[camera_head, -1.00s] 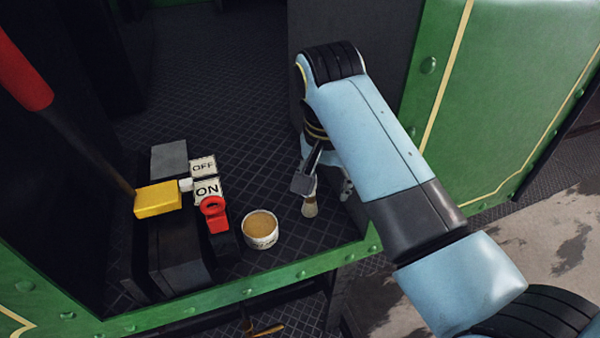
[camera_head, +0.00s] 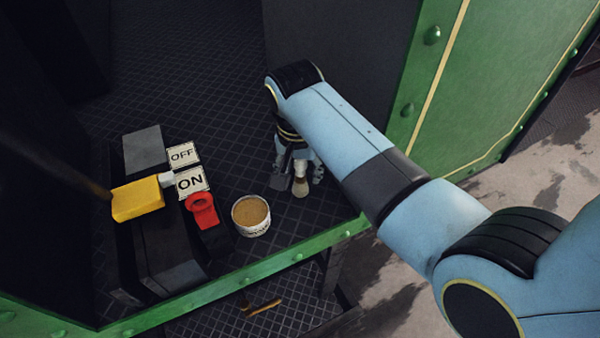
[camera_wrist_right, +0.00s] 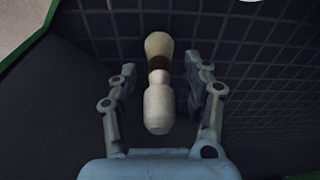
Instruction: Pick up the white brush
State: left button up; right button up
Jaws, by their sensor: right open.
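The white brush (camera_head: 300,187) stands on the dark checkered floor, partly hidden by my right gripper in the head view. In the right wrist view the brush (camera_wrist_right: 158,90) shows a pale rounded handle, a brown band and a cream bristle end. My right gripper (camera_head: 298,180) is around it; in the wrist view its two fingers (camera_wrist_right: 160,85) are spread, one on each side of the brush, with gaps between. My left gripper is not in view.
A white tub (camera_head: 251,229) with tan contents stands just left of the brush. Further left are a red lever handle (camera_head: 202,210), ON and OFF signs (camera_head: 190,182) and a yellow block (camera_head: 137,199). A green riveted edge (camera_head: 300,254) borders the floor in front; a dark wall rises behind.

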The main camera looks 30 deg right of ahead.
jog(key=shift+d+f, duration=0.1)
jog(key=shift+f, duration=0.5)
jog(key=shift+w+f, duration=0.15)
jog(key=shift+f, duration=0.15)
jog(key=shift+c, duration=1.7)
grip_shut()
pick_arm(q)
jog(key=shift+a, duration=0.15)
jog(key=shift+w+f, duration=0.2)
pick_arm(e)
notch_tip(320, 180, up, 10)
jog(key=shift+r, duration=0.1)
